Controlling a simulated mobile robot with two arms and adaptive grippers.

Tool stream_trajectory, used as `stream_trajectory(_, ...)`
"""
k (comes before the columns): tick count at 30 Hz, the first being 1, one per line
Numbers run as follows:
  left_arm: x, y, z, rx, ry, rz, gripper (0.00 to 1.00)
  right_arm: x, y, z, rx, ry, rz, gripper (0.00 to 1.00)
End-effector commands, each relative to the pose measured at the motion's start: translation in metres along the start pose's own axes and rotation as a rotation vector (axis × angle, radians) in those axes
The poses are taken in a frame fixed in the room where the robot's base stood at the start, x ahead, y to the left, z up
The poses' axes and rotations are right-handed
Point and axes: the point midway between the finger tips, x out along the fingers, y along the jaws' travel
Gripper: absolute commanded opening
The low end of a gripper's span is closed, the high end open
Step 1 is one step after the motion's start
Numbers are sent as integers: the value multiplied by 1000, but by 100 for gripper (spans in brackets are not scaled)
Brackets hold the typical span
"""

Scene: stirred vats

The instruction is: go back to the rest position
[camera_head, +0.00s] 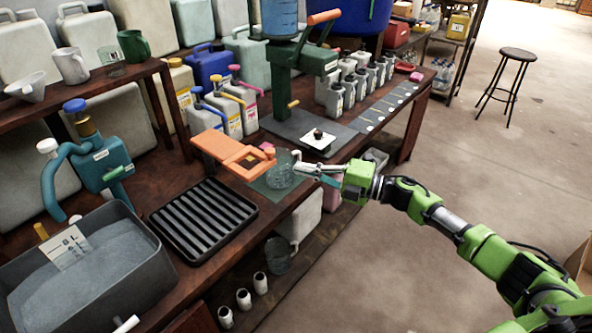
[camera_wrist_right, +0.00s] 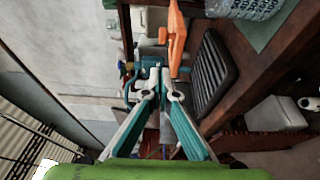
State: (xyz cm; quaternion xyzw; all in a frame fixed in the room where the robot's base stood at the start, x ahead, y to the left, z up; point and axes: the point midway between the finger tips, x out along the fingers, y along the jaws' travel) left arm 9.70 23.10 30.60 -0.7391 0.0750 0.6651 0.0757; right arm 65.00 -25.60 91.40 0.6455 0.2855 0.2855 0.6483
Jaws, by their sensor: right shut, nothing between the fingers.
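My right gripper (camera_head: 298,163) reaches in from the right in the head view, over the front edge of the bench (camera_head: 310,190). Its fingers are shut with nothing between them; they also show closed together in the right wrist view (camera_wrist_right: 160,72). In the head view the fingertips are close to a clear glass vessel (camera_head: 279,170) on a green mat (camera_head: 262,187). I cannot tell whether they touch it. An orange clamp-like piece (camera_head: 222,147) is just left of the vessel. My left gripper is not in view.
A black ribbed tray (camera_head: 203,219) and a grey basin (camera_head: 85,270) are on the left. A green press stand (camera_head: 283,85) and several grey bottles (camera_head: 335,98) stand behind. Below is a shelf with white cups (camera_head: 243,299). Open floor (camera_head: 450,170) and a stool (camera_head: 516,56) are right.

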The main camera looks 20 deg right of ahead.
Motion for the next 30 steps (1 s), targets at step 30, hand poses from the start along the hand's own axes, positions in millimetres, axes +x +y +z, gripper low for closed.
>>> stream_trajectory(30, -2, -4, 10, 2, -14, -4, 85, -96, -320, -9, 806, -698, -174, 0)
